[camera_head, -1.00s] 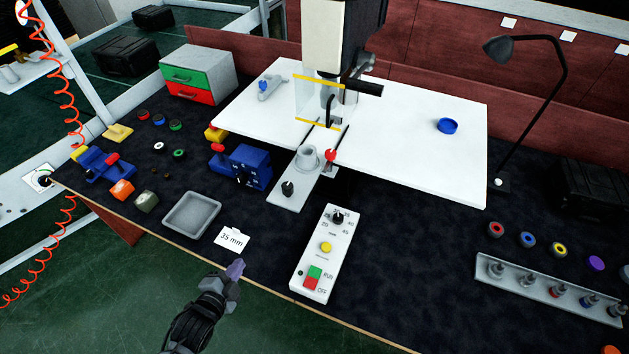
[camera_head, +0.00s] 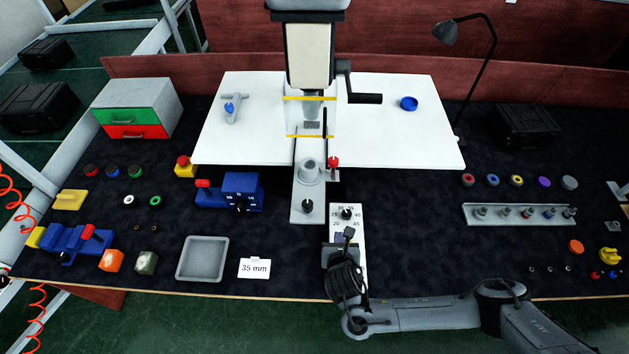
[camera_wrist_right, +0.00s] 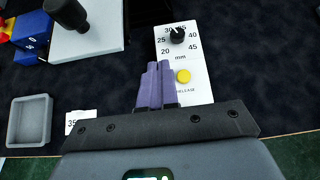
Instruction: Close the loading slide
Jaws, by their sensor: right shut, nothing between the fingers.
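The loading slide (camera_head: 309,190) is a grey plate sticking out toward me from under the press. It carries a round grey holder (camera_head: 309,169) and a black knob (camera_head: 307,206) at its front end. In the right wrist view part of the slide (camera_wrist_right: 92,42) shows at the top left, with its knob (camera_wrist_right: 65,12). My right gripper (camera_head: 344,238) is over the white control panel, in front and to the right of the slide, apart from it. Its purple fingers (camera_wrist_right: 156,84) are shut and empty. My left gripper is out of view.
The control panel (camera_head: 347,212) has a dial and a yellow button (camera_wrist_right: 183,76). A red-topped lever (camera_head: 333,163) stands right of the slide, a blue block (camera_head: 241,190) left of it. A grey tray (camera_head: 203,259) and 35 mm card (camera_head: 254,268) lie front left.

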